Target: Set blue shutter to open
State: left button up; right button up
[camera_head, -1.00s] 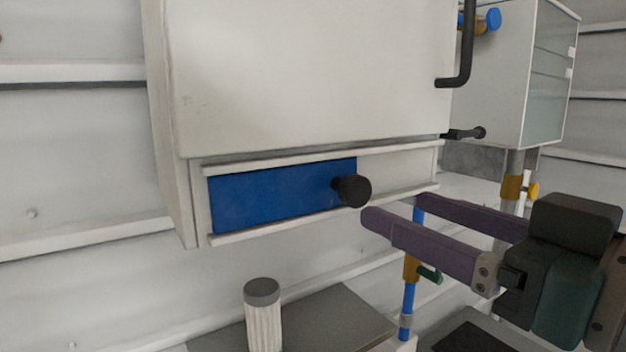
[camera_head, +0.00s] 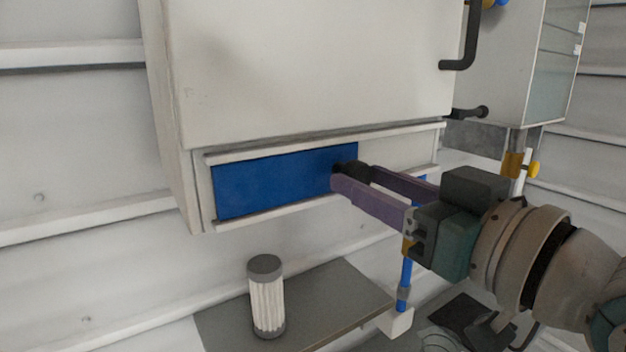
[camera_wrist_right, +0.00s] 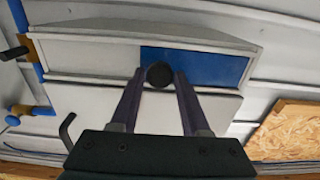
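The blue shutter (camera_head: 270,182) is a flat panel in a railed slot under a white cabinet. It covers the left part of the slot in the head view. It also shows in the right wrist view (camera_wrist_right: 205,66). A dark round knob (camera_wrist_right: 158,75) is at its edge, by the pale right part of the slot. My right gripper (camera_head: 354,179) is at the knob. Its two purple fingers are apart, one on each side of the knob, with narrow gaps in the right wrist view. My left gripper is not in view.
The white cabinet (camera_head: 310,75) hangs above the slot, with a black bent handle (camera_head: 470,40) at its right. A ribbed cylinder (camera_head: 267,300) stands on a grey surface (camera_head: 335,300) below. A blue pipe (camera_head: 405,275) stands behind my right arm.

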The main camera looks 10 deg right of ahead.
grip_shut()
dwell(1.0)
